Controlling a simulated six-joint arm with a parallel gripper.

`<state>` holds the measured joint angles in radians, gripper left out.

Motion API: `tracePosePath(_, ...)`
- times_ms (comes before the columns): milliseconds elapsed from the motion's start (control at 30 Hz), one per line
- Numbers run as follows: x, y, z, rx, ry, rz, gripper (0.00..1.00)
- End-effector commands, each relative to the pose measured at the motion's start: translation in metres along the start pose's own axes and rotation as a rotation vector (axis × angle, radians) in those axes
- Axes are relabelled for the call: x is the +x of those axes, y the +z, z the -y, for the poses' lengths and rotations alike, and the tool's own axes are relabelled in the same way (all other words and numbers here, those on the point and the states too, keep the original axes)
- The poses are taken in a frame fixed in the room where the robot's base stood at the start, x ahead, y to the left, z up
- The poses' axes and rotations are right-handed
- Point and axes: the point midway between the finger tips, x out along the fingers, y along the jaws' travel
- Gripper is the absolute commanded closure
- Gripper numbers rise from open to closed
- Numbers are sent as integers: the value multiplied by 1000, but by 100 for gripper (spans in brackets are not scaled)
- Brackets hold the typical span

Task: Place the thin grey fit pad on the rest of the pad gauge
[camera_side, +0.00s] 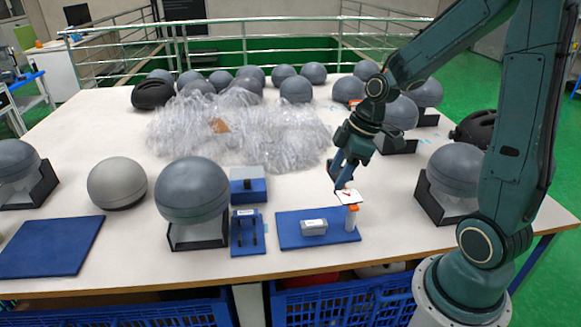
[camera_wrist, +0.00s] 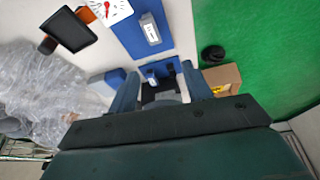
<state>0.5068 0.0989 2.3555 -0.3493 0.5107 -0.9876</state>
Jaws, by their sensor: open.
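The pad gauge stands on a blue base (camera_side: 290,240), with a white dial card (camera_side: 348,196) with a red needle, an orange part (camera_side: 352,208) and a pale post. A small labelled grey block (camera_side: 313,227) lies on the base, also in the wrist view (camera_wrist: 151,30). My gripper (camera_side: 341,182) is open, tilted down just above and behind the dial in the side view. In the wrist view only other things show between its fingers (camera_wrist: 160,90). A flat dark grey slab (camera_wrist: 70,28) with orange ends lies beside the dial; I cannot tell whether it is the fit pad.
A blue stand with two black pegs (camera_side: 238,245) and a blue block with a grey top (camera_side: 248,190) stand left of the base. Grey domes (camera_side: 192,188) on black stands flank the area. Clear wrap (camera_side: 240,130) is heaped behind.

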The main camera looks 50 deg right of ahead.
Motion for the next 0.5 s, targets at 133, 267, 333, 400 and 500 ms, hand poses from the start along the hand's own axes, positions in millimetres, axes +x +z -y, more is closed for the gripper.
tracePosePath(133, -27, -12, 21, 62, 50, 17, 50)
tracePosePath(267, -49, -18, 40, 131, 92, 23, 50)
tracePosePath(333, -60, -20, 50, 170, 115, 22, 50)
tracePosePath(400, -71, -21, 61, 211, 137, 16, 50)
tracePosePath(500, -86, -20, 76, 273, 167, 3, 50)
